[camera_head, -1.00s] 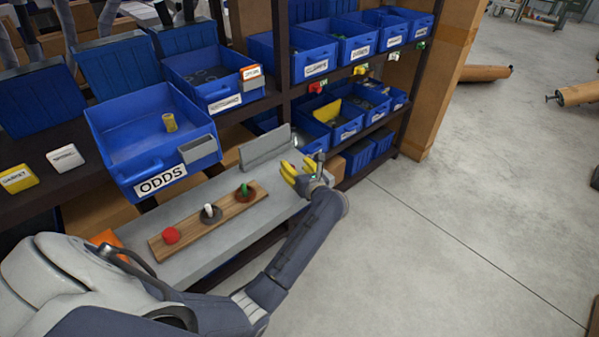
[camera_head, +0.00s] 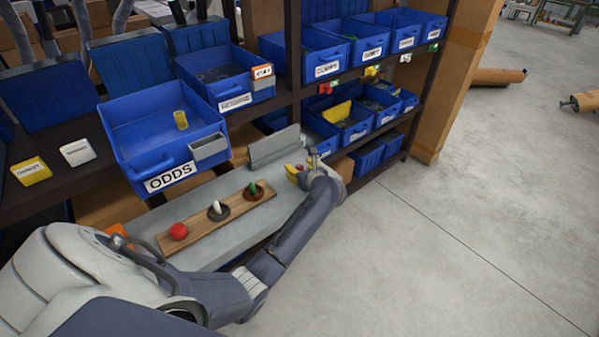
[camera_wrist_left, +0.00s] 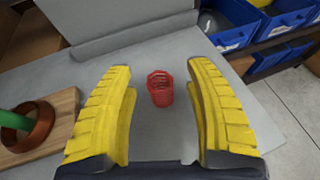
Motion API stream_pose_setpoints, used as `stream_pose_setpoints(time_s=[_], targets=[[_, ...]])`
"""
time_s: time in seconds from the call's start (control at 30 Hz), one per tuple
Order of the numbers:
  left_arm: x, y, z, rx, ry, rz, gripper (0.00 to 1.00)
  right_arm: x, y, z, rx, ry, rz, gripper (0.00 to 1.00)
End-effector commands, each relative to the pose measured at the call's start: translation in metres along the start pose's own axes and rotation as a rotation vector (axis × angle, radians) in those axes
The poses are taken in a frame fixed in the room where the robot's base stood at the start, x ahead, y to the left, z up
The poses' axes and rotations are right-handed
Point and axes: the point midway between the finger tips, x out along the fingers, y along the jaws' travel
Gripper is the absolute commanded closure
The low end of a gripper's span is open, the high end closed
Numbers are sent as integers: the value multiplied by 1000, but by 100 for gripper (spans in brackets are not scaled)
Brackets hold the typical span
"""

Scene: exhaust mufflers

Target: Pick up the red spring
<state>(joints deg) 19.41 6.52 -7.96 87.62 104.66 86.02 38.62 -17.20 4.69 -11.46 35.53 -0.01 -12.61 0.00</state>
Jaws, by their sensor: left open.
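The red spring (camera_wrist_left: 160,88) stands on the grey bench surface in the left wrist view, its coils and open top showing. It lies midway between the two yellow fingers, near their tips, with clear gaps on both sides. My left gripper (camera_wrist_left: 160,85) is open and empty around that spot. In the head view my left gripper (camera_head: 298,173) is low over the right end of the grey bench (camera_head: 223,238), and a small reddish patch shows between its fingers. My right gripper is not in view.
A wooden board (camera_head: 215,217) with a red knob (camera_head: 178,231), a white peg and a green peg (camera_wrist_left: 18,117) lies left of the gripper. A grey upright plate (camera_head: 274,146) stands behind. Blue bins, including the ODDS bin (camera_head: 170,183), fill the shelves. Open floor lies right.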

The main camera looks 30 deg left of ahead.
Motion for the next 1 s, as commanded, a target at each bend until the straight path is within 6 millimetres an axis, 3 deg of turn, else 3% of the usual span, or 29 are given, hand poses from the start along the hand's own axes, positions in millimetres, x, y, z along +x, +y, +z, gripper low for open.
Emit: stream_pose_setpoints(time_s=[0.37,0.77,1.0], targets=[[6,0,0,0,0,0,46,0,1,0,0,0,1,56],[6,0,0,0,0,0,92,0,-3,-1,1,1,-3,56],[6,0,0,0,0,1,95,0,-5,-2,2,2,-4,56]])
